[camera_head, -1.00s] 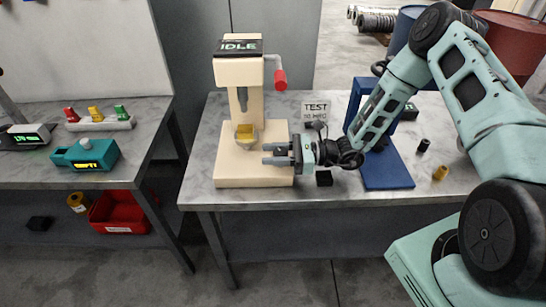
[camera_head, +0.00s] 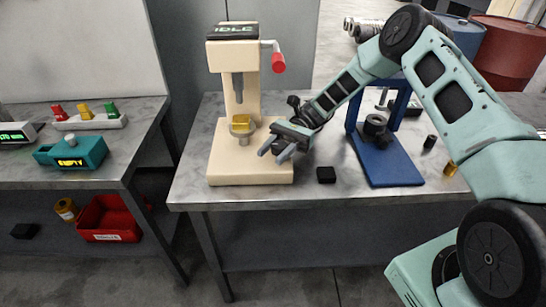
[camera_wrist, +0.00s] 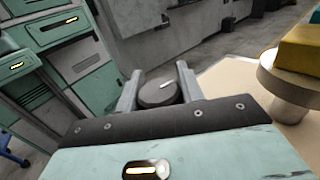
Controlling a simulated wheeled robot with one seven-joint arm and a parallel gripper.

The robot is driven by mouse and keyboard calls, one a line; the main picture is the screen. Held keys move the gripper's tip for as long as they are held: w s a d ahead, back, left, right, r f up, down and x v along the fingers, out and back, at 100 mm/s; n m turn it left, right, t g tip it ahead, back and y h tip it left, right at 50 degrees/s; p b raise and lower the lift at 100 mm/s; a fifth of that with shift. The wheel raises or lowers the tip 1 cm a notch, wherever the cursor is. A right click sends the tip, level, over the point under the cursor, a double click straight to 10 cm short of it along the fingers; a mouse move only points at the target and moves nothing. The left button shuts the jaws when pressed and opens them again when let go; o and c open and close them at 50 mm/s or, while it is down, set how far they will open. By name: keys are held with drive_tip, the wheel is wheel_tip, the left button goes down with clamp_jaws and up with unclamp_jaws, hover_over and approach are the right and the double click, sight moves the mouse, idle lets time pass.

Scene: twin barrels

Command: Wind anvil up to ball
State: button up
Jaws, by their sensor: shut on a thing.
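The cream tester (camera_head: 222,150) stands on the table with its display reading IDLE. Its round metal anvil (camera_head: 240,131) bears a yellow block (camera_head: 240,121). The grey indenter (camera_head: 238,88) hangs above with a visible gap; the ball at its tip is too small to make out. My gripper (camera_head: 273,152) is low at the right of the anvil. In the wrist view my gripper (camera_wrist: 160,88) is shut on a dark round knob (camera_wrist: 158,95) with a white mark. The anvil (camera_wrist: 287,90) and yellow block (camera_wrist: 303,48) show at the right there, apart from my fingers.
A red-handled crank (camera_head: 278,61) sticks out at the tester's upper right. A black block (camera_head: 326,174) lies near my gripper. A blue stand (camera_head: 388,158) is to the right. The left table holds a teal device (camera_head: 72,153). Bare table lies in front of the blue stand.

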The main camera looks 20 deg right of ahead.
drive_tip(key=n+g+h, duration=0.2)
drive_tip(key=n+g+h+b, duration=0.1)
drive_tip(key=h, duration=0.1)
drive_tip(key=n+g+h+b, duration=0.1)
drive_tip(key=n+g+h, duration=0.1)
drive_tip(key=shift+s+d+n+g+h, duration=0.3)
drive_tip(key=shift+d+h, duration=0.1)
drive_tip(key=o, duration=1)
